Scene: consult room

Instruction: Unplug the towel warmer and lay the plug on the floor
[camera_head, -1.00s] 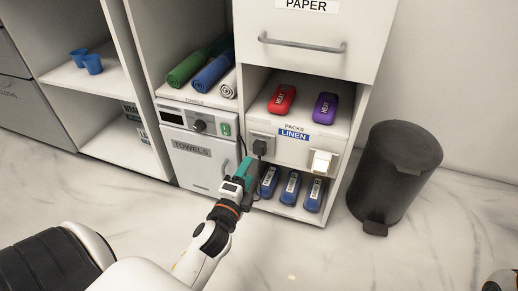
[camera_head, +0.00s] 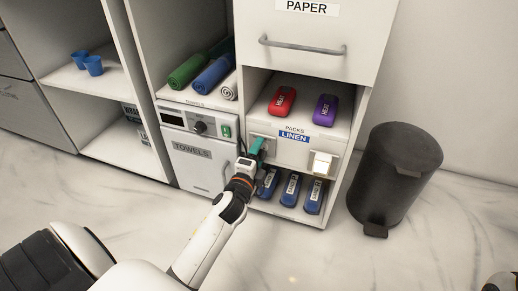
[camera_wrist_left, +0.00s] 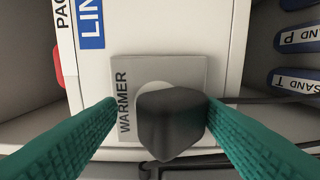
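The towel warmer (camera_head: 199,176), a white cabinet marked TOWELS, stands in the shelf unit. In the left wrist view its black plug (camera_wrist_left: 170,122) sits in the socket plate (camera_wrist_left: 192,72) marked WARMER. My left gripper (camera_head: 258,146) is at the plug in the head view and largely hides it. In the left wrist view the open teal fingers (camera_wrist_left: 160,103) stand on both sides of the plug. The right-hand finger is against or very near it; the left-hand one is apart from it.
A second, lit socket (camera_head: 322,163) is to the right. Blue packs (camera_head: 290,189) lie on the shelf below, and red (camera_head: 282,100) and purple (camera_head: 325,109) packs above. A black bin (camera_head: 395,178) stands at the right. The marble floor (camera_head: 310,255) in front is clear.

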